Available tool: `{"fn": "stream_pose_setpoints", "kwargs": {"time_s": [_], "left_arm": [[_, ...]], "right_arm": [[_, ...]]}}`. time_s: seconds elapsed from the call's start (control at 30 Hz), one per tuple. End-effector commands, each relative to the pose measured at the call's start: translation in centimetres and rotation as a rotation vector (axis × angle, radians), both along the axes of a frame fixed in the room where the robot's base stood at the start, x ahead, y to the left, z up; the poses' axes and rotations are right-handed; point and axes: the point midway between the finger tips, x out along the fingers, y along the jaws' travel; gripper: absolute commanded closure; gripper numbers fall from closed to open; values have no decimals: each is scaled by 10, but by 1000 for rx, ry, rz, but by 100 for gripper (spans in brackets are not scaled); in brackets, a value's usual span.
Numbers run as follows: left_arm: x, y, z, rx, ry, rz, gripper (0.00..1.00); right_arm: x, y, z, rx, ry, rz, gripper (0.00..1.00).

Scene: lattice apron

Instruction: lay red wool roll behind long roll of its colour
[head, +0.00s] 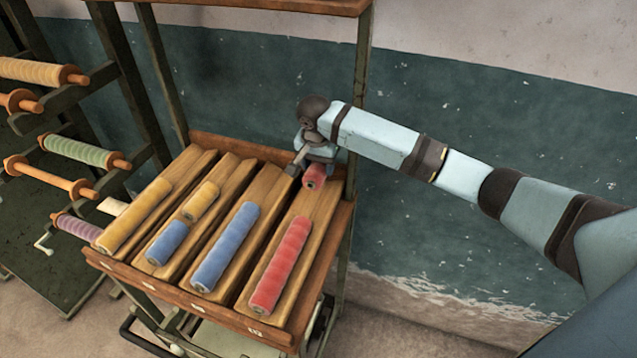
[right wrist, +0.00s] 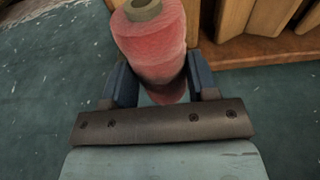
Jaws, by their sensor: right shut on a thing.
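The short red wool roll (head: 314,177) is at the far end of the rightmost wooden lane, behind the long red roll (head: 281,265) and apart from it. My right gripper (head: 304,163) is shut on the short red roll; in the right wrist view the roll (right wrist: 152,40) sits between the two fingers (right wrist: 160,82). I cannot tell whether the roll touches the wood below it. The long red roll lies along the front part of the same lane. My left gripper is out of view.
The neighbouring lanes hold a long blue roll (head: 226,246), a short blue roll (head: 166,243) with a short yellow roll (head: 201,200) behind it, and a long yellow roll (head: 134,216). A rack with spools (head: 78,150) stands at left. A post and upper shelf (head: 290,4) border the tray.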

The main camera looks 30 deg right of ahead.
Motion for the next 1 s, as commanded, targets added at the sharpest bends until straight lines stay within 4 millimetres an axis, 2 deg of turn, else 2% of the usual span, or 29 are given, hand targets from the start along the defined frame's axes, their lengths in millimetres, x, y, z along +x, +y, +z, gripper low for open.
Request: {"fn": "stream_pose_setpoints", "kwargs": {"time_s": [0.1, 0.33, 0.57, 1.0], "left_arm": [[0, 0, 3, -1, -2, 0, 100], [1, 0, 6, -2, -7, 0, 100], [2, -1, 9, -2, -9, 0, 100], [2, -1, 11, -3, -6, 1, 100]], "right_arm": [[0, 0, -19, 0, 2, 1, 73], [0, 0, -35, 1, 1, 1, 73], [0, 0, -68, 1, 1, 1, 73], [0, 0, -74, 1, -1, 1, 73]]}}
